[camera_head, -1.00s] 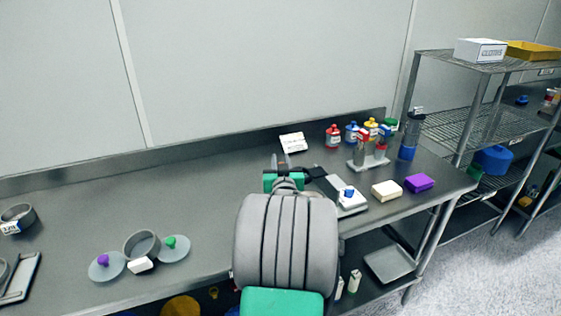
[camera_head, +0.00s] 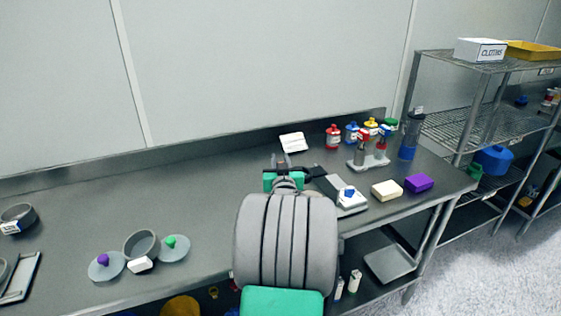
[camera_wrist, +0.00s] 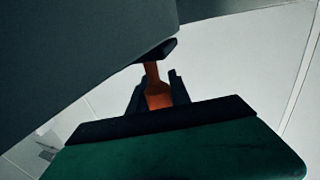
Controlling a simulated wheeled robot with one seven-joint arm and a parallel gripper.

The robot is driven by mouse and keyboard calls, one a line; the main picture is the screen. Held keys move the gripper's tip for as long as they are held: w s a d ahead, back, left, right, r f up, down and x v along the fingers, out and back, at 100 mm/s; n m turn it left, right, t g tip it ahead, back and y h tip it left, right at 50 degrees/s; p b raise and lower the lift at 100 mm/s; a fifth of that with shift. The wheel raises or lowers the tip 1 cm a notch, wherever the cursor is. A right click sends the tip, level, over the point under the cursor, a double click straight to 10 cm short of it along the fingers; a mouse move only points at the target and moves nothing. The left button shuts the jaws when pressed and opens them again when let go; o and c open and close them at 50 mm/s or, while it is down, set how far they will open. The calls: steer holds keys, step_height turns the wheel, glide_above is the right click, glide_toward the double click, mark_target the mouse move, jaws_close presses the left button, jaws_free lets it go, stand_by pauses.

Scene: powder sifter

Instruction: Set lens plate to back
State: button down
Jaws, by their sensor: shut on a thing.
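My gripper (camera_head: 281,164) is above the back middle of the steel table, mostly behind my arm in the head view. In the wrist view, my gripper (camera_wrist: 157,92) is shut on a narrow orange-brown piece (camera_wrist: 156,88). A large dark grey surface (camera_wrist: 80,55) fills the upper left of that view, close to the fingers. I cannot tell for sure whether the orange-brown piece belongs to the lens plate. In the head view, a flat dark part (camera_head: 314,171) lies just right of my gripper. No lens can be made out.
A grey scale-like device (camera_head: 347,204) with a blue item stands right of my arm. Cream (camera_head: 386,190) and purple (camera_head: 419,182) blocks lie beyond it. Several bottles and a white card (camera_head: 293,142) are at the back. Rings and discs sit at left; the table between is clear.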

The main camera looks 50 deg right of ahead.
steer(key=w, duration=0.1)
steer(key=w+d+b, duration=0.1)
steer(key=w, duration=0.1)
steer(key=shift+d+r+b, duration=0.1)
steer(key=shift+d+b, duration=0.2)
steer(key=c, duration=1.2)
jaws_free()
steer(key=b+v, duration=0.1)
steer(key=v, duration=0.7)
steer(key=shift+d, duration=0.1)
